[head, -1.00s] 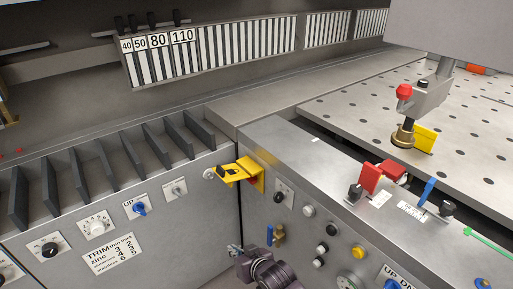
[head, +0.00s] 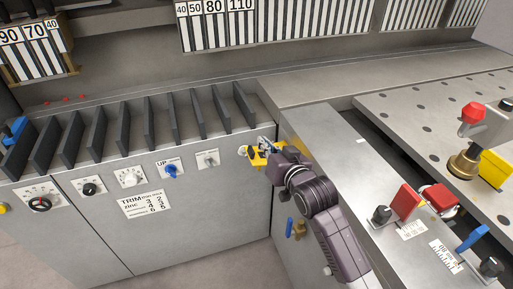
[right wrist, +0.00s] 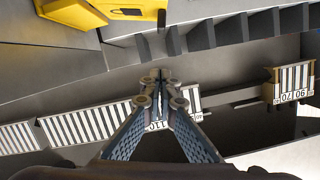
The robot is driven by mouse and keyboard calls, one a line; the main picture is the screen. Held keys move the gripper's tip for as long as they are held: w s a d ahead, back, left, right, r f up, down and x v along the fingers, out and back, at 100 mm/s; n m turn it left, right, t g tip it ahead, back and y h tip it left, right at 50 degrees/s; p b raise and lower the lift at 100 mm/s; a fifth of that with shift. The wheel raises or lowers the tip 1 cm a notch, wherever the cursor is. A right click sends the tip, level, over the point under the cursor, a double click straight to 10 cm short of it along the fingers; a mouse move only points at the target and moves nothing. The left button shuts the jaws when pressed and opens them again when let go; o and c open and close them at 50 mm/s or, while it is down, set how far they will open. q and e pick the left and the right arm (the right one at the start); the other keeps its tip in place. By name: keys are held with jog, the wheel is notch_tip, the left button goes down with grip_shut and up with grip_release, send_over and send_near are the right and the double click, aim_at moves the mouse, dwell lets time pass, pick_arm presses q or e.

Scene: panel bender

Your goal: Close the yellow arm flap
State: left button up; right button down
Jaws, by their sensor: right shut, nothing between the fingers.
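The yellow arm flap (head: 257,160) is at the inner corner where the left grey cabinet meets the right-hand console. It sticks out, and its right part is hidden behind my right gripper. My right gripper (head: 266,146) is shut and empty, right at the flap in the head view; I cannot tell whether they touch. In the right wrist view the shut fingertips (right wrist: 160,76) are in the middle, and a yellow part (right wrist: 125,8), likely the flap, is at the top left, apart from them. My left gripper is not in view.
A row of dark upright fins (head: 150,122) lines the left cabinet, with knobs below. The right console (head: 335,150) carries a red block (head: 405,201) and a blue lever (head: 472,238). A perforated table (head: 425,110) lies behind it. The left floor is clear.

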aim_at(255, 160)
jog(key=x, duration=0.4)
jog(key=shift+s+f, duration=0.1)
jog(key=shift+s+a+f+p, duration=0.1)
jog(key=shift+a+f+p, duration=0.05)
jog(key=shift+f, duration=0.45)
jog(key=shift+s+a+f+p, duration=0.1)
jog(key=shift+a+f+p, duration=0.05)
jog(key=shift+f, duration=0.45)
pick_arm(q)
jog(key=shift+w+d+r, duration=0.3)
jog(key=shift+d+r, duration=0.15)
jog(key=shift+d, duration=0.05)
pick_arm(e)
jog(key=shift+a+f, duration=0.15)
jog(key=shift+f, duration=0.4)
